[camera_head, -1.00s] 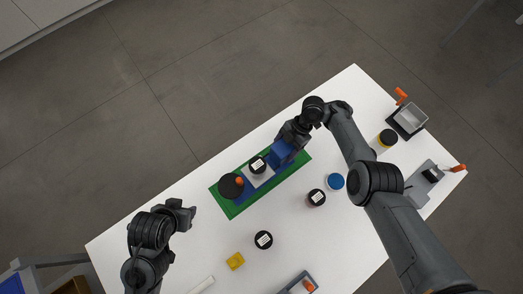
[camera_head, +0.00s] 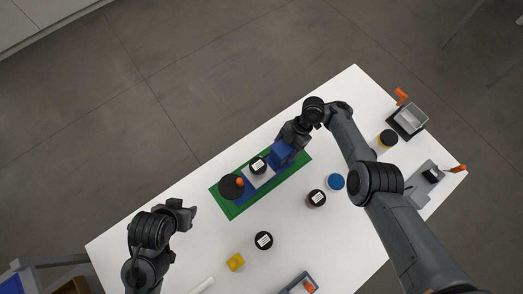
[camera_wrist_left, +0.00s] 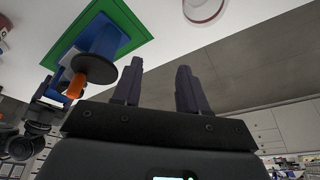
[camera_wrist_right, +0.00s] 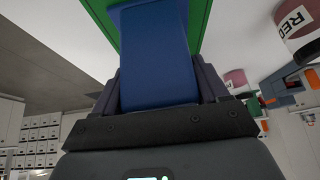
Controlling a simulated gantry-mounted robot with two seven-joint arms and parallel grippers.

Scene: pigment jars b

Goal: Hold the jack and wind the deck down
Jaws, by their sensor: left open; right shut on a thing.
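The jack has a green base (camera_head: 233,211), a blue body and a pale grey deck (camera_head: 262,180). A jar with a black lid and white label (camera_head: 258,165) stands on the deck. A black handwheel (camera_head: 227,189) with an orange knob (camera_head: 239,182) is at the jack's left end; it also shows in the left wrist view (camera_wrist_left: 95,68). My right gripper (camera_head: 291,145) is shut on the blue block (camera_wrist_right: 155,55) at the jack's right end. My left gripper (camera_head: 190,214) is open and empty, apart from the wheel, to its lower left.
White table is clear around the left gripper.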

